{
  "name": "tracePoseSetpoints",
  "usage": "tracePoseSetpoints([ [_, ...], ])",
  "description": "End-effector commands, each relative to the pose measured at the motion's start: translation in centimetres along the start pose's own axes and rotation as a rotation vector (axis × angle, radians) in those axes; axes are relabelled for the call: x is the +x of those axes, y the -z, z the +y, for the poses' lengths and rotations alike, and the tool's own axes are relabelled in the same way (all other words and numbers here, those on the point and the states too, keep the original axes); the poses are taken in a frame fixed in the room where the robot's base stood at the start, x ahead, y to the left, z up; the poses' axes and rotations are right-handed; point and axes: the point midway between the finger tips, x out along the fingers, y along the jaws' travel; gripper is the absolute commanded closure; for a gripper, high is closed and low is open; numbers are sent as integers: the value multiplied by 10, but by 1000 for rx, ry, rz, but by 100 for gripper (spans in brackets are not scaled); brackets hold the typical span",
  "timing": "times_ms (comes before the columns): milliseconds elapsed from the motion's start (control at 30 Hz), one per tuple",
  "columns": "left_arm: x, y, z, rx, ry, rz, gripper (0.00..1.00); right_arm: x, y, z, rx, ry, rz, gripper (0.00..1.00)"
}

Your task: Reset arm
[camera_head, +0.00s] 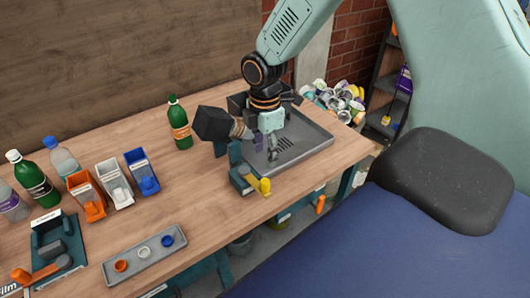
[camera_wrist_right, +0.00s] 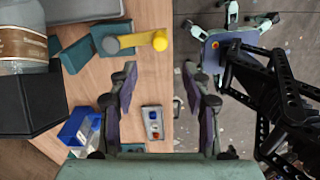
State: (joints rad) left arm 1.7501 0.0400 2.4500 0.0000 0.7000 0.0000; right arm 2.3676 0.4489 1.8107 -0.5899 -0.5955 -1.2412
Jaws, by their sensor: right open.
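My right arm (camera_head: 285,45) reaches in from the upper right in the head view. Its gripper (camera_head: 265,148) hangs over the front part of a grey tray (camera_head: 315,135). In the right wrist view the two fingers (camera_wrist_right: 160,85) stand wide apart with nothing between them. A teal fixture with a yellow lever (camera_head: 250,182) is just in front of the gripper; the wrist view also shows it (camera_wrist_right: 150,41). A black block (camera_head: 212,123) with a brown-banded part is left of the gripper; whether they touch cannot be told in the head view. My left gripper is not seen.
A green bottle (camera_head: 179,122) stands behind orange, white and blue bins (camera_head: 141,172). More bottles (camera_head: 34,180) are at the left. A small tray (camera_head: 144,257) of coloured caps lies near the front edge. Bare wood (camera_head: 205,205) lies between. A can heap (camera_head: 335,100) is beyond.

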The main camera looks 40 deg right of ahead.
Motion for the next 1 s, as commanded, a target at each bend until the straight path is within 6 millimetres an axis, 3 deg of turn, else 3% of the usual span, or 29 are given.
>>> tracePoseSetpoints([
  [467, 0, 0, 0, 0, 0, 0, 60, 0, 0, 2, 34, -7, 3, 51],
  [567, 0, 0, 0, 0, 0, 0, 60, 0, 8, 17, 163, -76, 43, 51],
  [700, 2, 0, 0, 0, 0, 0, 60, 8, 42, 28, 485, -185, 199, 51],
  [767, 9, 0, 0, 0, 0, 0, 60, 24, 58, 24, 623, -204, 259, 51],
  [867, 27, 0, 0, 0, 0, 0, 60, 64, 79, 7, 849, -206, 334, 51],
  [1000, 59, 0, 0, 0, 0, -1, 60, 134, 96, -36, 1149, -185, 382, 51],
])
